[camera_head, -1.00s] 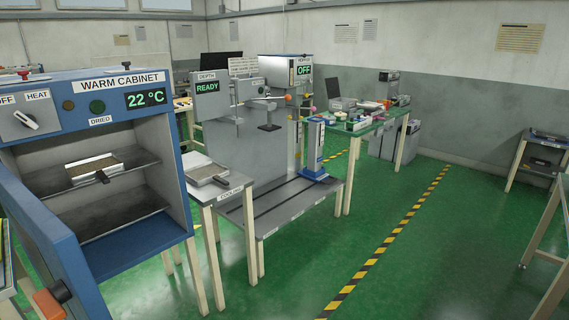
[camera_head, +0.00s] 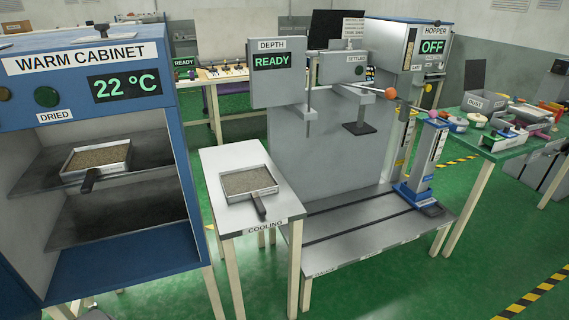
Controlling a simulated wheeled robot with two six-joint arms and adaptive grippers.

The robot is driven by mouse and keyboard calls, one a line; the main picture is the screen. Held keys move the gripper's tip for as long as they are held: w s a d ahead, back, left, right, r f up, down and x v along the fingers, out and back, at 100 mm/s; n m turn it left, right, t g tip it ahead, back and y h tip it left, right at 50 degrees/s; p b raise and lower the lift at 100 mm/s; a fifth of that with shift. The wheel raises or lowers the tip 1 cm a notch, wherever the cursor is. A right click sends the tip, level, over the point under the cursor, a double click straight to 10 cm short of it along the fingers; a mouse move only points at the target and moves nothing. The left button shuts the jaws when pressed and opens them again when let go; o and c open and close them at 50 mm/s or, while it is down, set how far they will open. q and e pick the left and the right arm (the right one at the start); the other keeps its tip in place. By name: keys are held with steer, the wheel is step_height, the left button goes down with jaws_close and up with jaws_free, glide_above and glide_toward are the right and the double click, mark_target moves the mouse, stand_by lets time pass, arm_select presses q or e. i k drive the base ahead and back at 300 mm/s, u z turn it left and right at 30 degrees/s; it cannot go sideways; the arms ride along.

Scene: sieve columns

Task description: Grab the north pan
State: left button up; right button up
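Two shallow metal pans with dark handles and brown granular contents show; no label tells which one is the north pan. One pan (camera_head: 75,163) sits on the upper shelf of the open warm cabinet (camera_head: 185,235), its handle pointing toward me. The other pan (camera_head: 233,183) lies on the white cooling table (camera_head: 218,159), its handle pointing toward the front edge. Neither of my grippers shows in the view.
A grey bench (camera_head: 345,238) with a blue-based column (camera_head: 412,190), a depth display reading READY (camera_head: 273,62) and a hopper display reading OFF (camera_head: 432,47) stands right of the cooling table. A green table (camera_head: 492,153) holds several items. Green floor is open at front right.

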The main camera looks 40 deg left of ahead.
mark_target(255, 183)
steer(key=i, duration=2.15)
steer(key=u, duration=1.4)
